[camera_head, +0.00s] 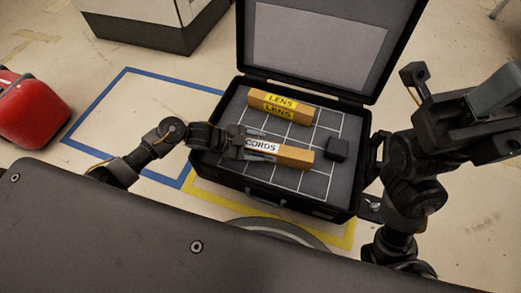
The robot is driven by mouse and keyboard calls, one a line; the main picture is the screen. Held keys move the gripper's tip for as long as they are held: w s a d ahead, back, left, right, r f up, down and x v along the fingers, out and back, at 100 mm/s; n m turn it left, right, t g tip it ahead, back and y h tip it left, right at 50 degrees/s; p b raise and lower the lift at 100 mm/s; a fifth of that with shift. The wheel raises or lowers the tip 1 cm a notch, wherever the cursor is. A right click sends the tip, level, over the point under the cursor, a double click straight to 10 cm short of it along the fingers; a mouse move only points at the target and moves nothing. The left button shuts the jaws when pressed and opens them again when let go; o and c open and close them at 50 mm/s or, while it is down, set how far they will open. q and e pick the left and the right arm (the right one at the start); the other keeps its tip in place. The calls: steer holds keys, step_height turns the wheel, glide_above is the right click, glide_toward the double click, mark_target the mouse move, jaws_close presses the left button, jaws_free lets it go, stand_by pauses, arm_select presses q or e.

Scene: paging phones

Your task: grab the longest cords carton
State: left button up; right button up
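The cords carton (294,157) is a long tan box with a white CORDS label, lying in the open black case (313,201). My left gripper (258,146) is at the carton's left end, with its fingers along the two long sides near the label. I cannot tell whether the fingers press on the carton or stand slightly apart from it. Another long tan carton, with a yellow LENS label (281,99), lies farther back in the case. My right arm is raised at the right; I cannot make out its fingers clearly.
A small black block (336,149) sits at the right inside the case. The case lid stands open behind. A red case (31,111) is on the floor at the left. Blue tape (95,98) and yellow tape mark the floor. A dark tabletop-like edge fills the front.

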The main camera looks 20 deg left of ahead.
arm_select(q)
jaws_close()
steer(key=shift+r, duration=0.15)
